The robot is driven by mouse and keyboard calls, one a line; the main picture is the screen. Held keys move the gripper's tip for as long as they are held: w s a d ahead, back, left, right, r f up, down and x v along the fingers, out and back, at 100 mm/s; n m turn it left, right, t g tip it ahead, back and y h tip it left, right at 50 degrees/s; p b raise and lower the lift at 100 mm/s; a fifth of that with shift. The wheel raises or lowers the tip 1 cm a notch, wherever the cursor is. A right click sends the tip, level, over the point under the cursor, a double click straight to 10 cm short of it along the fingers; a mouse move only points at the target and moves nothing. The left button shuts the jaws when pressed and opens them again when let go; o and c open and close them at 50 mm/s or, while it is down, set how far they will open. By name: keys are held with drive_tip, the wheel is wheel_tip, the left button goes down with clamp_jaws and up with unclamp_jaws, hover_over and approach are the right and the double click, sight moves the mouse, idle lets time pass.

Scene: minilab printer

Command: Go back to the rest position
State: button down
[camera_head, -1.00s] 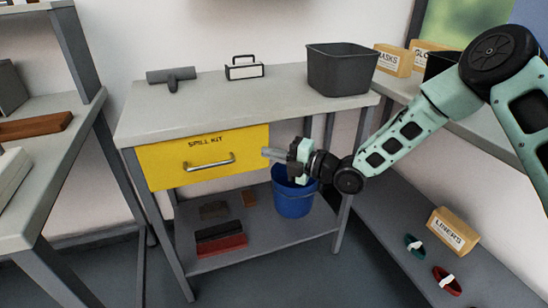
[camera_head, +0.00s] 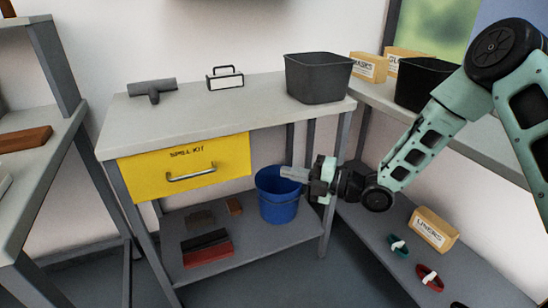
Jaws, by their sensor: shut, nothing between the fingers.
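My gripper (camera_head: 291,174) is at the end of my green and black arm, which comes in from the right. Its fingers are shut and empty, pointing left. In the picture it overlaps the top right of the blue bucket (camera_head: 275,207) on the lower shelf; I cannot tell if they touch. The gripper is to the right of the yellow SPILL KIT drawer (camera_head: 182,182), apart from its handle (camera_head: 191,173). The drawer front looks flush with the bench, and nothing is held.
The grey bench (camera_head: 225,117) carries a dark squeegee-like tool (camera_head: 152,88), a small handled sign (camera_head: 225,80) and a grey bin (camera_head: 317,82). A right-hand shelf (camera_head: 378,254) holds a LINERS box (camera_head: 433,229) and rolled items. Another table (camera_head: 45,165) stands at left.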

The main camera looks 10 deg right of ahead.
drive_tip(key=s+a+r+m+g+h, duration=0.1)
drive_tip(key=s+a+m+g+h, duration=0.1)
drive_tip(key=s+a+m+h, duration=0.35)
drive_tip(key=s+d+r+m+g+h, duration=0.25)
drive_tip(key=s+m, duration=0.35)
drive_tip(key=s, duration=0.3)
drive_tip(key=s+d+r+m+g+h, duration=0.2)
drive_tip(key=s+m+h, duration=0.25)
drive_tip(key=s, duration=0.45)
drive_tip(key=s+d+r+m+g+h, duration=0.25)
drive_tip(key=s+m, duration=0.35)
drive_tip(key=s, duration=0.3)
wheel_tip(320, 180, up, 24)
drive_tip(key=p, duration=2.4)
drive_tip(key=shift+s+d+r+m+t, duration=0.15)
drive_tip(key=shift+s+d+m+t, duration=0.05)
drive_tip(key=shift+d+m+t, duration=0.1)
